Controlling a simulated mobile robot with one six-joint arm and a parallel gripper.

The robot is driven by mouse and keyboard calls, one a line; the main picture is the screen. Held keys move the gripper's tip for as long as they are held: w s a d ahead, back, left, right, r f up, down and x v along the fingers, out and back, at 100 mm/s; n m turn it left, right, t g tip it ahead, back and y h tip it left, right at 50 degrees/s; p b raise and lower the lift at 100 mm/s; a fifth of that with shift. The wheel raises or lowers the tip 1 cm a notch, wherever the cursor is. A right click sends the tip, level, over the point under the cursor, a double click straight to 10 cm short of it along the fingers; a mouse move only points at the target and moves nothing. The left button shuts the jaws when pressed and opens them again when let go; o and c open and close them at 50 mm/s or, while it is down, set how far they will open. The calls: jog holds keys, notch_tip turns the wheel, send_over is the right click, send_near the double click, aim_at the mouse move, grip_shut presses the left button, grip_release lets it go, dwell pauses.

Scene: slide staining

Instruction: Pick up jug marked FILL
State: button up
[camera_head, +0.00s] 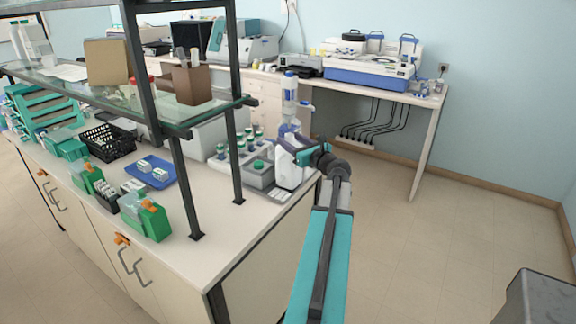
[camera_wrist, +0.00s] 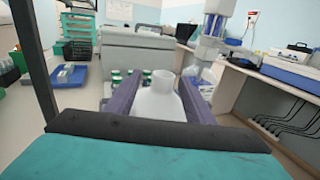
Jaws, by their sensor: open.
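A white jug (camera_head: 289,175) stands at the right end of the white bench, partly hidden behind my gripper and arm in the head view. In the wrist view the same white jug (camera_wrist: 157,104), with its narrow open neck, is between the two purple fingers of my gripper (camera_wrist: 158,98). The fingers are apart, one on each side of the jug. I cannot tell whether either finger touches it. My gripper also shows in the head view (camera_head: 294,150). No FILL marking is readable on the jug in either view, and its lower part is hidden in the wrist view.
A dark shelf post (camera_head: 233,150) stands to the left.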

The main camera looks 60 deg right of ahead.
aim_at(287, 136)
jog(key=shift+p+x, duration=0.4)
jog(key=shift+x, duration=0.35)
jog(key=shift+p+x, duration=0.6)
jog(key=shift+x, duration=1.3)
jog(key=shift+s+d, duration=0.1)
jog(key=shift+d, duration=0.05)
grip_shut()
